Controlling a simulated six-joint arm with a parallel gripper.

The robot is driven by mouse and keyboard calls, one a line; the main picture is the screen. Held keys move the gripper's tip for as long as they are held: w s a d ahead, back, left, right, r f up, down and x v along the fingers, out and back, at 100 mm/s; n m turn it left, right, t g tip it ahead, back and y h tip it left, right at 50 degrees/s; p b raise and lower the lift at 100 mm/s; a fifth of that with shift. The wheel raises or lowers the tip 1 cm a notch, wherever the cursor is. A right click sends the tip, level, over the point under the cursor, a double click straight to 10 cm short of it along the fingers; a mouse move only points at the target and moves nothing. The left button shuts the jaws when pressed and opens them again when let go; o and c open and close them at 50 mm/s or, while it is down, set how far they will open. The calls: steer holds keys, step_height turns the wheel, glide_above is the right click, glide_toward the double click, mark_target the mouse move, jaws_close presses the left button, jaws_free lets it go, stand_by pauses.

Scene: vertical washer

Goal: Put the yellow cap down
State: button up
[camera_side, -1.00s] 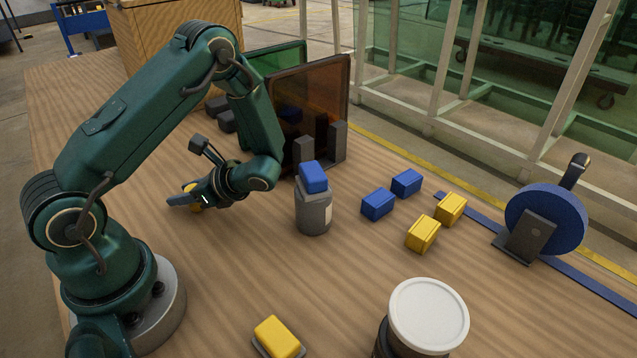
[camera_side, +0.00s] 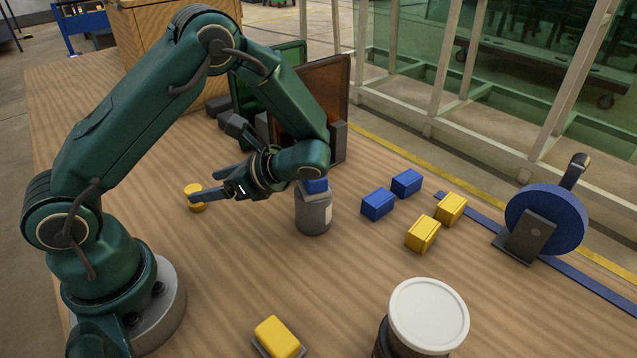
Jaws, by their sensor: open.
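The yellow cap (camera_side: 196,199) is a small round piece standing on the wooden table, left of my gripper. My gripper (camera_side: 203,192) is open and points left, its fingers near the cap's right side. A finger overlaps the cap's edge in the picture; I cannot tell whether it touches. The gripper's body is raised above the table, in front of the grey jar (camera_side: 314,214) with a blue block (camera_side: 315,186) on top, which my arm partly hides.
Two blue blocks (camera_side: 377,204) and two yellow blocks (camera_side: 422,233) lie right of the jar. A yellow block on a dark base (camera_side: 278,338) is at the front. A white-lidded container (camera_side: 428,313) and a blue wheel (camera_side: 546,219) stand right. Tinted panels (camera_side: 322,97) stand behind my arm.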

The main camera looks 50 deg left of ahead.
steer(key=shift+v, duration=1.1)
steer(key=shift+d+r, duration=0.3)
steer(key=shift+d, duration=0.05)
steer(key=shift+s+d+r+n+h, duration=0.1)
steer(key=shift+d+r+n+h, duration=0.15)
steer(key=shift+n+h, duration=0.25)
steer(key=s+d+r+n+t+h, duration=0.4)
steer(key=d+r+n+t+h, duration=0.5)
steer(key=d+n+t+h, duration=0.1)
steer(key=shift+d+n+t, duration=0.4)
steer(key=shift+n+t, duration=0.1)
steer(key=shift+n, duration=0.4)
